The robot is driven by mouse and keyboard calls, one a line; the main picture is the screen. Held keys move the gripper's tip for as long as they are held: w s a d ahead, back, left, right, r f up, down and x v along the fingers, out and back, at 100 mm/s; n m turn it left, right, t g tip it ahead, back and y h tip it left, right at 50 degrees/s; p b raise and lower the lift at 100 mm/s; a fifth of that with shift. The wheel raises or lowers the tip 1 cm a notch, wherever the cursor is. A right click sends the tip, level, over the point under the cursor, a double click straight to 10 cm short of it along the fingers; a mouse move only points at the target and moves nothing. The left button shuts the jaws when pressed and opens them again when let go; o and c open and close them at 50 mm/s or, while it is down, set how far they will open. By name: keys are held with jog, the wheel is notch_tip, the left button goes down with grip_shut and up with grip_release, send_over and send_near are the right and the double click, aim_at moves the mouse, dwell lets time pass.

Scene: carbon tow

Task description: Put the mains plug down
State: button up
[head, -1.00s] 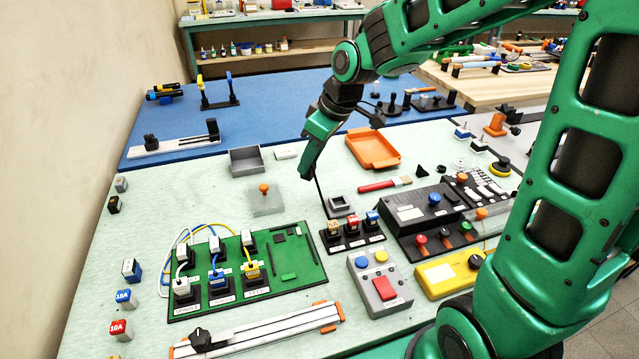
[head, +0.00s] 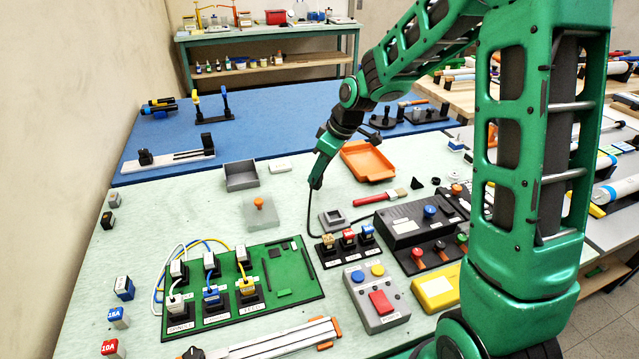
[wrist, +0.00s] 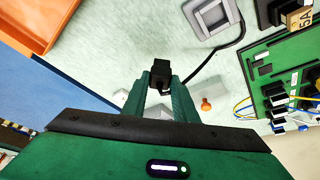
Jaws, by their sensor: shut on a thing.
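The mains plug (wrist: 160,70) is a small black block between my fingertips in the wrist view. My gripper (head: 316,181) is shut on it, to the left of and behind the square grey holder (head: 332,219) in the head view. In that view the plug is a tiny dark shape at the fingertips. A black cable (head: 310,212) runs down from it in a curve past the holder's left side. In the wrist view the cable (wrist: 213,66) bends round below the holder (wrist: 208,15). I cannot tell how high the plug is above the bench.
An orange tray (head: 371,160) and a grey open box (head: 241,175) stand behind. A row of fuse sockets (head: 347,244) and a red-handled brush (head: 375,199) lie nearby. Pale bench surface shows between them.

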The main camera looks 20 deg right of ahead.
aim_at(323, 177)
jog(key=shift+w+d+f, duration=0.2)
jog(key=shift+w+f, duration=0.05)
jog(key=shift+f, duration=1.95)
jog(key=shift+f, duration=0.1)
jog(key=o, duration=1.1)
jog(key=shift+c, duration=0.2)
jog(key=v, duration=1.2)
